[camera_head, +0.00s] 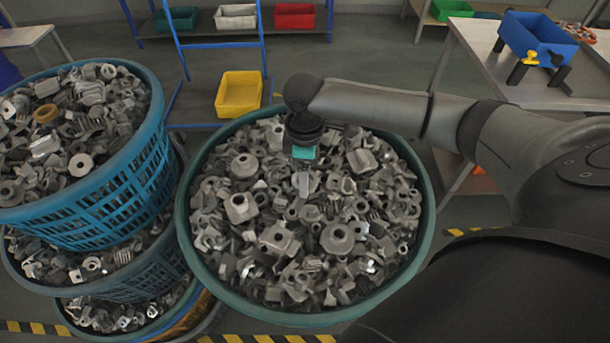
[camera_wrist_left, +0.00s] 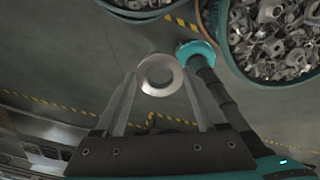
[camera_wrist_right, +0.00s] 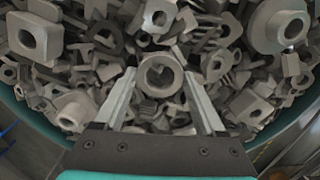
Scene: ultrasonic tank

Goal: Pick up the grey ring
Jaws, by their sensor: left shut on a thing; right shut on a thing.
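In the left wrist view my left gripper (camera_wrist_left: 158,76) is shut on a grey ring (camera_wrist_left: 158,91). In the right wrist view my right gripper (camera_wrist_right: 159,76) is shut on another grey ring (camera_wrist_right: 158,92), over the metal parts in a round basket. I cannot tell if this ring still touches the parts. In the head view my right gripper (camera_head: 304,184) points down into the middle basket (camera_head: 200,278); its ring is not clear there. My left gripper is out of that view.
Stacked blue baskets (camera_head: 130,205) of metal parts stand at the left, close to the middle basket. A yellow bin (camera_head: 239,95) sits behind it. A table (camera_head: 480,45) with a blue bin (camera_head: 538,38) stands at the right. Yellow-black tape marks the floor.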

